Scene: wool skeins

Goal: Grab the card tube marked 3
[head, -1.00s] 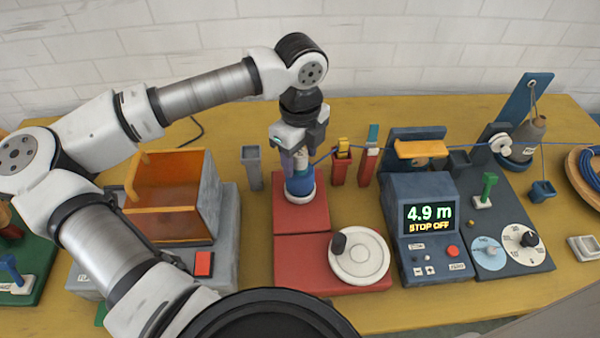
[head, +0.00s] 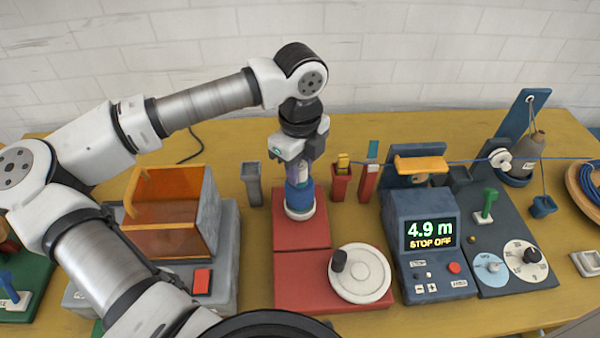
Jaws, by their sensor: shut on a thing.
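A tube (head: 292,172) stands upright on the winder, a red base (head: 300,232) with a white round foot under the tube. Blue wool (head: 299,194) is wound around the tube's lower part. My gripper (head: 299,165) points down over it and is shut on the tube's upper part, above the wool. No number can be read on the tube from here, so I cannot tell whether it is the one marked 3.
A white handwheel (head: 359,273) is at the front right of the winder. A blue console (head: 424,245) reads "4.9 m STOP OFF". An orange-sided box (head: 170,215) stands to the left. Narrow grey (head: 251,184) and red (head: 340,185) holders flank the tube.

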